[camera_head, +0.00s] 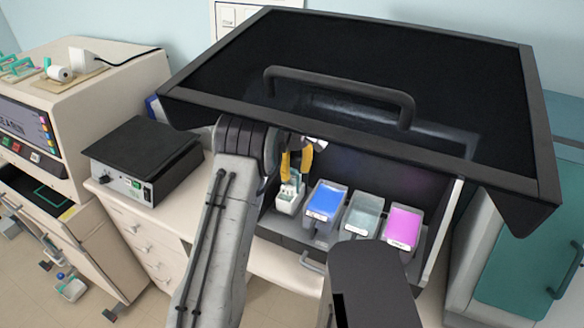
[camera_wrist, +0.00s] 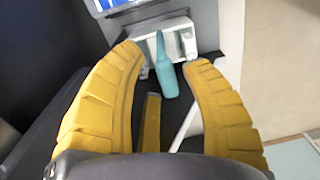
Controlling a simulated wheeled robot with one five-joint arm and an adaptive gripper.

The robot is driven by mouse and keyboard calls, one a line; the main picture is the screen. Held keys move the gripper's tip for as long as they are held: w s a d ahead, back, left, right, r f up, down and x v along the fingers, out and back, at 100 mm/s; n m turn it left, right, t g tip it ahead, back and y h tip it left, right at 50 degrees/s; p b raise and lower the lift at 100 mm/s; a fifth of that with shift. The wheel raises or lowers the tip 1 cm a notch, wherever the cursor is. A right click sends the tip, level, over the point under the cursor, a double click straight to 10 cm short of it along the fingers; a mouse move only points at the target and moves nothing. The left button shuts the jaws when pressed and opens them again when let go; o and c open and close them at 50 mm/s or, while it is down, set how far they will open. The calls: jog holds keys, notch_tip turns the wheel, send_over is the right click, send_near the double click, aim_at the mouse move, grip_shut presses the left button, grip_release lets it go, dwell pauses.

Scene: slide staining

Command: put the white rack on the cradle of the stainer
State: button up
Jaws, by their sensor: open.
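The stainer (camera_head: 440,165) stands open under its raised dark lid. The white rack (camera_head: 289,200) is inside it at the left end, left of the coloured baths. In the wrist view the white rack (camera_wrist: 178,42) lies just beyond my fingertips, with a teal upright piece (camera_wrist: 165,70) in front of it. My gripper (camera_head: 298,168), with yellow fingers, reaches down under the lid above the rack. It is open in the wrist view (camera_wrist: 165,57), its fingertips on either side of the teal piece with gaps. I cannot make out the cradle or what bears the rack.
Blue (camera_head: 325,203), clear (camera_head: 362,215) and pink (camera_head: 403,226) baths stand in a row to the right. The lid (camera_head: 350,80) overhangs my arm closely. A black-topped device (camera_head: 145,155) sits on the bench at left.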

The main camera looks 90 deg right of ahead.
jog(key=shift+d+r+b, duration=0.1)
jog(key=shift+r+b, duration=0.6)
jog(key=shift+r, duration=1.75)
jog(key=shift+r+p, duration=0.3)
jog(key=shift+r, duration=1.1)
